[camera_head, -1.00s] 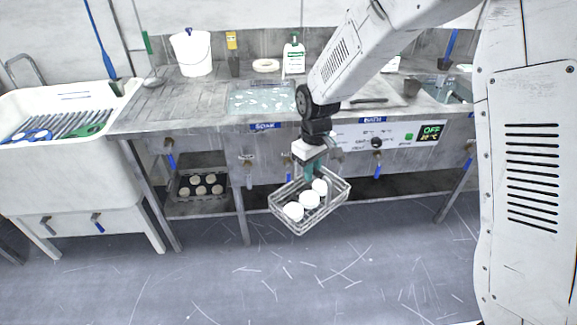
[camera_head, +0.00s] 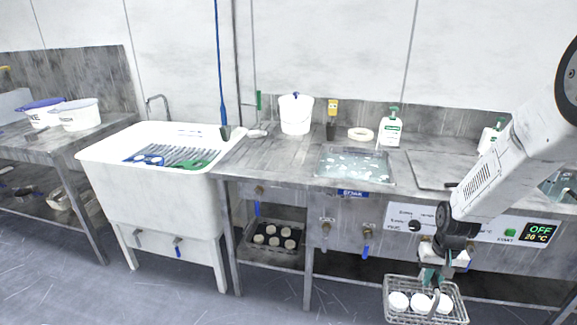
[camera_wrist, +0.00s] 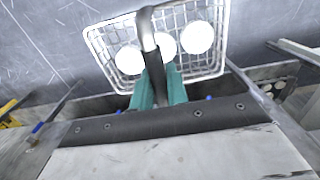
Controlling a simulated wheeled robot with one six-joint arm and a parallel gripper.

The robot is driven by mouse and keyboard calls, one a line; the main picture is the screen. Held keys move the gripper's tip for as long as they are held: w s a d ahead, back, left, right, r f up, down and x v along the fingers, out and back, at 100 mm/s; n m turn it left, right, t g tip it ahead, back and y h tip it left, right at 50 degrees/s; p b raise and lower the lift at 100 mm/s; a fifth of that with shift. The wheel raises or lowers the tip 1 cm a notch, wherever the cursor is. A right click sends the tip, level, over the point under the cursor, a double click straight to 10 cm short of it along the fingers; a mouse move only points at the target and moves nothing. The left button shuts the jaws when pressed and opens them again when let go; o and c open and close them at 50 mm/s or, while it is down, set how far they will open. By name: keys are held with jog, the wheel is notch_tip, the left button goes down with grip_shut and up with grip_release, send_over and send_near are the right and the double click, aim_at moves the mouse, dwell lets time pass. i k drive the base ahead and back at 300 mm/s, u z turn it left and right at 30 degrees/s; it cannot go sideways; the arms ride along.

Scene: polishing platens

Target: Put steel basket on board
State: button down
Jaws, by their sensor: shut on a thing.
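The steel basket (camera_head: 395,284) is a wire-mesh basket with three white round pieces (camera_head: 421,303) inside. It hangs in the air at the lower right of the head view, in front of the steel bench. My gripper (camera_head: 435,275) is above it, shut on its handle. In the wrist view, the teal fingers (camera_wrist: 157,88) close around the arched handle (camera_wrist: 147,28), with the basket (camera_wrist: 93,40) beyond. A bare steel bench surface (camera_head: 262,158), left of the soak basin, may be the board; I cannot tell for sure.
The soak basin (camera_head: 355,168) holds water and pale bits. A white bucket (camera_head: 296,114), a tape roll (camera_head: 361,134) and a green-topped bottle (camera_head: 391,130) stand behind. A white sink (camera_head: 150,205) is at left. A dark tray (camera_head: 275,252) with round pieces sits on the lower shelf.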

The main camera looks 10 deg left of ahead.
aim_at(266, 160)
jog(key=u, duration=2.25)
jog(key=i, duration=1.3)
jog(key=z, duration=2.4)
